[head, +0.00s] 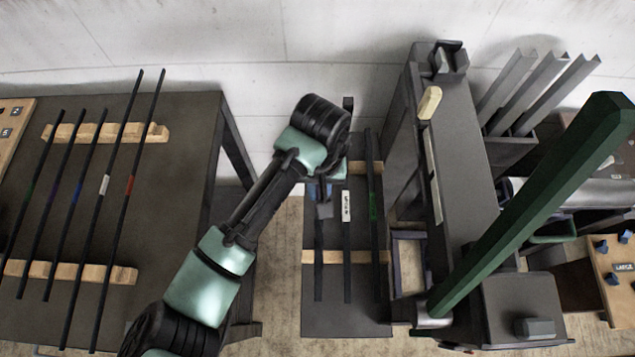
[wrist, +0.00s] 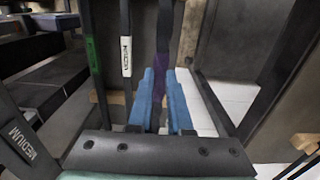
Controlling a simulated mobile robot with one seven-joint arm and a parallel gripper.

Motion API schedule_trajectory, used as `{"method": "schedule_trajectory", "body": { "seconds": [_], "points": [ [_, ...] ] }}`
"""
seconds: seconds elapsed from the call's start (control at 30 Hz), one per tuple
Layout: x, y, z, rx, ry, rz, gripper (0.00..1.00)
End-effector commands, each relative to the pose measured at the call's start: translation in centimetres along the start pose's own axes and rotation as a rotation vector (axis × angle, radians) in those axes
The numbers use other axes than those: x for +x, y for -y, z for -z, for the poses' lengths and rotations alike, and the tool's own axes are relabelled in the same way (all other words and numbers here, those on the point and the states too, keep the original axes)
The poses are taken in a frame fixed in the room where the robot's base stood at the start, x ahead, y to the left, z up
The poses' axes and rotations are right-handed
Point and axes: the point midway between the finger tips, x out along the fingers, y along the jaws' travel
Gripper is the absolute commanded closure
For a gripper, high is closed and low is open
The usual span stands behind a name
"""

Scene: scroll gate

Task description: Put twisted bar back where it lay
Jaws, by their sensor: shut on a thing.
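My gripper (head: 323,200) is above the left side of the dark middle bench. In the wrist view its blue fingers (wrist: 160,85) are shut on a dark bar with a purple band (wrist: 164,45), whose surface seems to change width as a twisted bar would. In the head view this bar (head: 318,270) lies along the left of the bench's row; my gripper and arm hide its upper part. I cannot tell whether it touches the wooden rests. Beside it are a white-labelled bar (head: 347,250) and a green-banded bar (head: 373,225).
The middle bench has a lower wooden rest (head: 333,257). A table (head: 180,200) at left bears several bars on wooden rests. A tall grey machine (head: 465,170) with a large green beam (head: 540,205) stands close on the right. A wall runs behind.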

Motion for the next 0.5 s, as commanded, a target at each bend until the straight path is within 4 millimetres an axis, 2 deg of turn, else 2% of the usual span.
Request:
{"method": "schedule_trajectory", "body": {
  "seconds": [0.5],
  "points": [
    [4.1, 0.1, 0.1, -0.001, -0.003, 0.001, 1.00]
  ]
}}
